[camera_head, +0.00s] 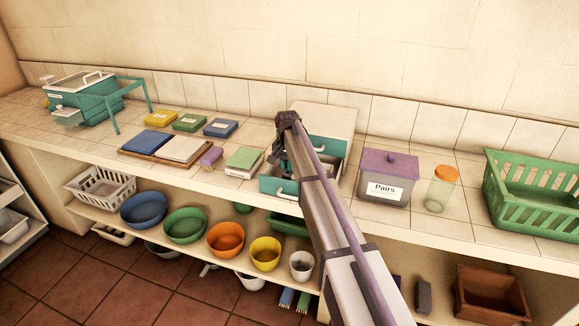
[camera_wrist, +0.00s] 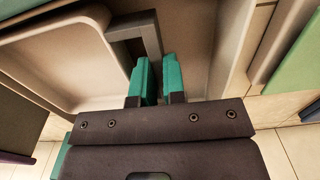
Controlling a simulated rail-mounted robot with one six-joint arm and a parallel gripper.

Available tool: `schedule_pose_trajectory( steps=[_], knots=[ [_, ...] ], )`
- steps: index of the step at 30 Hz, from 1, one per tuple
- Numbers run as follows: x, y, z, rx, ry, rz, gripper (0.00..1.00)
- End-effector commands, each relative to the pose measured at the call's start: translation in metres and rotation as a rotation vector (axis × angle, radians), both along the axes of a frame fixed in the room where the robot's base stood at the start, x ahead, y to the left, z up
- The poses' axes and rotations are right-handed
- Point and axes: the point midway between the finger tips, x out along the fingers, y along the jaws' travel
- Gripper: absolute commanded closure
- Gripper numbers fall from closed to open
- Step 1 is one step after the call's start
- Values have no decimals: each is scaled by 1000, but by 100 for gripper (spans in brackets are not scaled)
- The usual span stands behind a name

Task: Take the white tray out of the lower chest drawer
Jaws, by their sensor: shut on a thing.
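The chest (camera_head: 322,119) has a white top and teal drawer fronts, and its lower drawer (camera_head: 270,187) stands pulled out. My gripper (camera_head: 286,166) reaches down into that open drawer from above; my arm hides much of it. In the wrist view, the pale white tray (camera_wrist: 75,45) with a rounded rim lies to the left of the teal fingers of my gripper (camera_wrist: 155,82). The fingers are shut on a grey upright bar (camera_wrist: 152,35) beside the rim, which looks like the tray's handle. Whether the tray is lifted off the drawer floor I cannot tell.
A purple-lidded grey box (camera_head: 385,190) and an orange-lidded jar (camera_head: 441,190) stand right of the chest. A green book (camera_head: 244,161) and purple brush (camera_head: 210,157) lie close on its left. A green crate (camera_head: 530,195) is far right. Several bowls fill the shelf below.

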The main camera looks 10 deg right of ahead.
Motion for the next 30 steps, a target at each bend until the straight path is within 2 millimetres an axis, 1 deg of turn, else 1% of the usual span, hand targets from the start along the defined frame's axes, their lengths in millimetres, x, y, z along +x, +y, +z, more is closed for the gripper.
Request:
schedule_pose_trajectory(
  steps=[1,6,8,9,14,24,27,30],
  knots=[
    [0,0,20,0,0,0,100],
    [0,0,52,0,0,0,100],
    [-13,6,42,0,0,1,100],
    [-22,10,41,0,0,1,100],
    [-53,28,41,0,0,2,100],
    [-129,70,41,0,0,2,100],
    [-148,81,41,0,0,2,100],
    [-162,89,41,0,0,1,100]
  ],
)
